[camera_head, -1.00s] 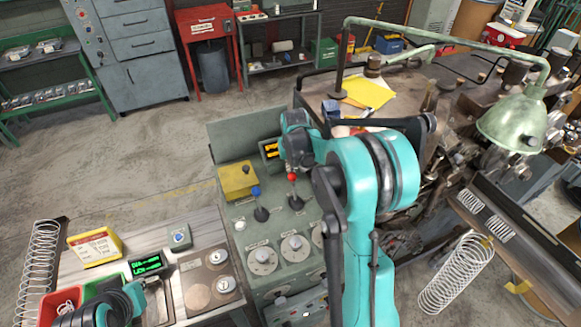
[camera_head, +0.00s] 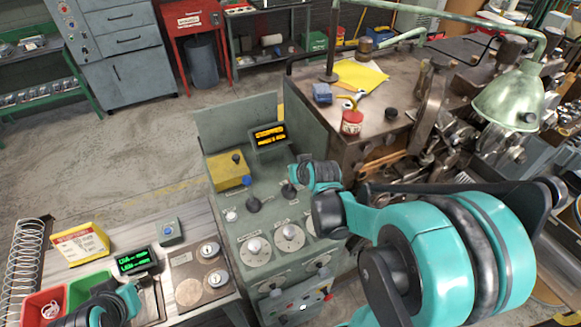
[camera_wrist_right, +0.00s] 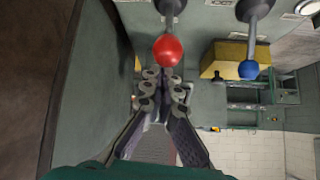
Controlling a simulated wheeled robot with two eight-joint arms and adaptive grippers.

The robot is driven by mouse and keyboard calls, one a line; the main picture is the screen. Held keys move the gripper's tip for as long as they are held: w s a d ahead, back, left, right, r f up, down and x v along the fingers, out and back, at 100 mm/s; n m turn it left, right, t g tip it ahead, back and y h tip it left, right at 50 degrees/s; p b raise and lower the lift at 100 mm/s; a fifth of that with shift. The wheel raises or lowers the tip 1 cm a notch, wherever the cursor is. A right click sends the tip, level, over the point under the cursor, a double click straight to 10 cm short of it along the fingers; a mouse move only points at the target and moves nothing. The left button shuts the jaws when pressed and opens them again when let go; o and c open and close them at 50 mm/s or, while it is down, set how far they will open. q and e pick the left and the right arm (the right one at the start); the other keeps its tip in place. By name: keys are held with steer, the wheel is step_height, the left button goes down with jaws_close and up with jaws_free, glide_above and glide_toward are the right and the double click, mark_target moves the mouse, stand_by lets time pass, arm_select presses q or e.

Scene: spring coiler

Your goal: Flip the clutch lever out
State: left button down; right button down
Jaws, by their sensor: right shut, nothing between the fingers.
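Two levers stand on the sloped green console (camera_head: 262,224); I cannot read which is labelled clutch. One has a red ball knob, clear in the right wrist view (camera_wrist_right: 168,51); in the head view my gripper hides the knob. The other has a blue knob (camera_head: 246,181), which also shows in the wrist view (camera_wrist_right: 249,69). My right gripper (camera_head: 296,174) is shut and empty, its fingertips (camera_wrist_right: 162,78) close to the red knob; contact is unclear. My left gripper (camera_head: 140,288) is at the lower left over the bench, its finger state unclear.
A yellow box (camera_head: 226,171) and a lit display (camera_head: 270,135) sit on the console, with dials (camera_head: 289,237) below the levers. The coiler machine (camera_head: 405,75) stands right, with a red can (camera_head: 351,122) on its top. Red and green bins (camera_head: 45,308) are near my left arm.

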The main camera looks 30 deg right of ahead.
steer(key=shift+s+f, duration=0.15)
steer(key=shift+s, duration=0.3)
steer(key=shift+s+a+f, duration=0.1)
steer(key=shift+s, duration=0.05)
steer(key=w+d+r+p, duration=0.1)
steer(key=w+r, duration=0.2)
steer(key=p+v, duration=0.2)
steer(key=v, duration=0.7)
steer(key=shift+s+f, duration=0.2)
steer(key=shift+s, duration=0.05)
steer(key=shift+w, duration=0.1)
steer(key=shift+a, duration=0.1)
